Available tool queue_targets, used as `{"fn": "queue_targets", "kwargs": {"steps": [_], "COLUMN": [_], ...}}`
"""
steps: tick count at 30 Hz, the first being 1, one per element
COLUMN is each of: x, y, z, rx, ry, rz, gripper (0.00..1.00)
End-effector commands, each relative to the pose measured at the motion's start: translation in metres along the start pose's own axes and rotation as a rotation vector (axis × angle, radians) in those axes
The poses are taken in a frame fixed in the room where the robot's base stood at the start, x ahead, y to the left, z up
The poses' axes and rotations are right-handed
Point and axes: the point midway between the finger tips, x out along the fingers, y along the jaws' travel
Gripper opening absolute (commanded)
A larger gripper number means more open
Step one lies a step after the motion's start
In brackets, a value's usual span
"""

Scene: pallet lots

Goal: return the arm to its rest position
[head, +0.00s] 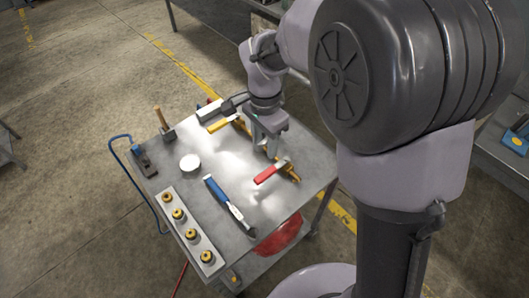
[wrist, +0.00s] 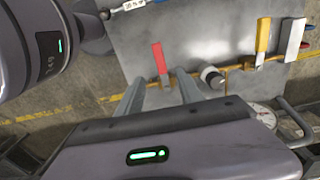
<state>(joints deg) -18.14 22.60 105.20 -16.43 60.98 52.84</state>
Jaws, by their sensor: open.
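My arm reaches out over the grey metal top of a wheeled cart (head: 190,190) in the head view. My gripper (head: 268,142) hangs above the cart's far right part, pointing down. In the wrist view, the two fingers of my gripper (wrist: 160,92) are apart with nothing held between them. A red-handled tool (head: 268,174) lies on the cart close to the gripper. It also shows just beyond the fingertips in the wrist view (wrist: 160,60). I cannot tell the exact height of the fingers above the top.
The cart also bears a blue-handled tool (head: 222,198), a yellow-handled tool (head: 219,125), a hammer (head: 164,125), a white round thing (head: 190,163) and a strip with several brass-coloured fittings (head: 187,228). A blue rail (head: 126,170) runs along its left side. Open floor (head: 70,100) lies left.

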Motion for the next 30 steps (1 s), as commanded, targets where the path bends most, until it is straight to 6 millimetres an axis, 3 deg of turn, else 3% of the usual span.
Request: {"fn": "queue_targets", "kwargs": {"steps": [1, 6, 22, 23, 26, 30], "x": [-0.016, -0.036, -0.044, -0.052, -0.091, -0.131], "y": [-0.001, 0.0, 0.005, 0.01, 0.051, 0.131], "z": [0.0, 0.0, -0.001, -0.002, -0.003, 0.011], "rx": [0.001, 0.0, -0.008, -0.02, -0.105, -0.279], "ry": [0.0, 0.0, 0.0, 0.002, 0.023, 0.115], "rz": [-0.003, -0.001, -0.013, -0.031, -0.132, -0.301], "gripper": [0.44, 0.44, 0.44, 0.44, 0.44, 0.44]}}
